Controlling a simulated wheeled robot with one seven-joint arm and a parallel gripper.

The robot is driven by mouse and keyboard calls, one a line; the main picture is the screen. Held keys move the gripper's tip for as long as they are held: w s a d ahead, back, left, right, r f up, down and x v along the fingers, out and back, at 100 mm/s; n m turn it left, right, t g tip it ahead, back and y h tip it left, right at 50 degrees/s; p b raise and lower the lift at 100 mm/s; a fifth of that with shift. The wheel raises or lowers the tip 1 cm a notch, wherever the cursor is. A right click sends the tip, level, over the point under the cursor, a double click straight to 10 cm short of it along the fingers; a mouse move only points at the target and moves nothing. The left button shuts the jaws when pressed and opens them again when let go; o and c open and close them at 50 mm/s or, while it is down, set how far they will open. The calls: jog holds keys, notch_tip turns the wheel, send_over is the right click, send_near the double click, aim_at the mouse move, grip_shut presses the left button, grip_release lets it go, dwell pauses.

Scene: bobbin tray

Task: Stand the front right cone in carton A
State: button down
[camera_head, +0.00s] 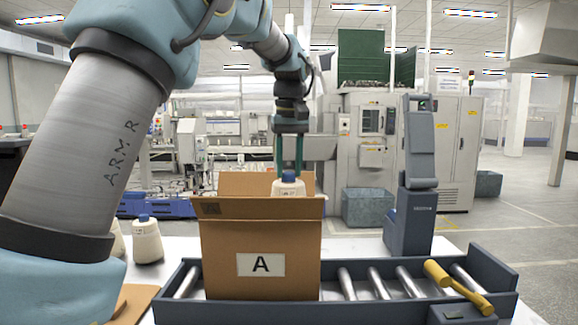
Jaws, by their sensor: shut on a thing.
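Carton A (228,240) is an open brown box with an "A" label on its front, standing on the roller conveyor. A white cone (288,189) with a blue top shows at the carton's mouth. It is upright, and its lower part is hidden behind the carton's front wall. My gripper (289,168) points straight down over the carton, its green fingers shut on the cone's top. I cannot see whether the cone touches the carton floor.
Another white cone (147,240) with a blue top stands on the white table at left, with one more partly hidden behind my arm. The roller conveyor (420,311) has a yellow handle (458,288) at right. A blue-grey post (409,232) stands behind it.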

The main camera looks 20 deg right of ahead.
jog(key=shift+f+b, duration=3.55)
jog(key=shift+f, duration=2.85)
jog(key=shift+c, duration=2)
grip_release()
jog(key=r, duration=0.7)
jog(key=s+r, duration=0.1)
jog(key=r, duration=0.2)
jog(key=shift+s+a+r, duration=0.1)
jog(key=shift+a+r, duration=0.05)
jog(key=shift+r, duration=0.2)
